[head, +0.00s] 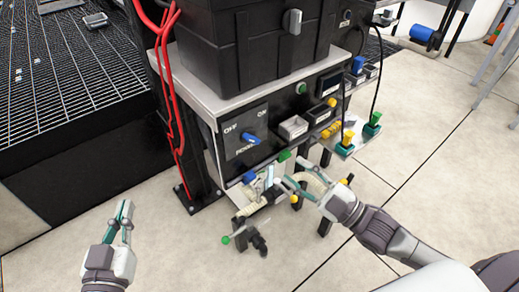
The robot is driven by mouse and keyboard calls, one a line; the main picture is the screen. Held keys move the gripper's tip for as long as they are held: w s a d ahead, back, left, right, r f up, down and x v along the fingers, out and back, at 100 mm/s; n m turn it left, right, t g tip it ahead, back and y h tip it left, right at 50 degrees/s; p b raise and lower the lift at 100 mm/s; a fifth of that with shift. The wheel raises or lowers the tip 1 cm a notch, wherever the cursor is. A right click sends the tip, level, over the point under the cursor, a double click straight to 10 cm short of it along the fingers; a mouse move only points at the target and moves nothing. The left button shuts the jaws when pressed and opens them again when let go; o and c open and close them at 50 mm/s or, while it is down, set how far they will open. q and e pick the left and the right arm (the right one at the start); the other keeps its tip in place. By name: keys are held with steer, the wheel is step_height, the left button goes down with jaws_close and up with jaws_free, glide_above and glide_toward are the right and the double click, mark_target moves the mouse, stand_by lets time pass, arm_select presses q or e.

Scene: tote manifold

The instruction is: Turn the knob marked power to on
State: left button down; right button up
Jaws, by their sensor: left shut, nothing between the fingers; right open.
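The blue power knob (251,139) sits on a dark panel (235,152) at the front of the bench. White lettering beside it reads OFF on its left and ON at its upper right, with a power label below. The knob's handle lies slantwise; I cannot tell for sure which mark it points to. My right gripper (290,172) is open, below and to the right of the knob, apart from it, in front of the lower fittings. My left gripper (124,210) is shut and empty, over the floor at the lower left, well away from the panel.
A black tote (250,45) stands on the bench top (200,92) above the panel. Red hoses (172,110) run down left of the panel. Valves and pale hoses (250,208) crowd the space below it. Small bins (293,127) sit to its right.

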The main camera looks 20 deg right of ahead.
mark_target(256, 142)
steer(key=b+x, duration=0.1)
steer(key=x, duration=0.8)
steer(key=shift+w+a, duration=0.1)
steer(key=shift+w, duration=0.1)
steer(key=shift+b+x, duration=0.35)
steer(key=shift+x, duration=0.45)
arm_select(q)
step_height(256, 142, up, 8)
steer(key=s+t+h, duration=0.1)
steer(key=t+h, duration=0.1)
steer(key=t, duration=0.2)
steer(key=shift+s+d+f+t, duration=0.25)
steer(key=shift+d+t, duration=0.15)
arm_select(e)
jaws_close()
